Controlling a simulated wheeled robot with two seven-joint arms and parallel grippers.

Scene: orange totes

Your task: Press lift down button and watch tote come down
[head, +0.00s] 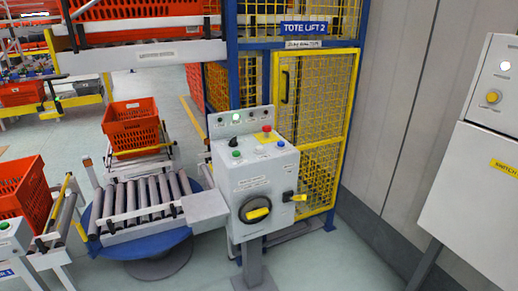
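A grey control box (262,175) stands on a post in front of the lift. The small labels are too blurred to tell which button is lift down. The lift cage (315,130) has yellow mesh and a "TOTE LIFT 2" sign (305,29). An orange tote (131,128) sits at the far end of a roller conveyor. Neither of my grippers is in view.
The roller conveyor (140,197) rests on a blue round base left of the box. Another orange tote (22,192) stands at the left edge. A raised conveyor (155,55) crosses above. A grey cabinet (480,150) stands at right. Floor right of the post is clear.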

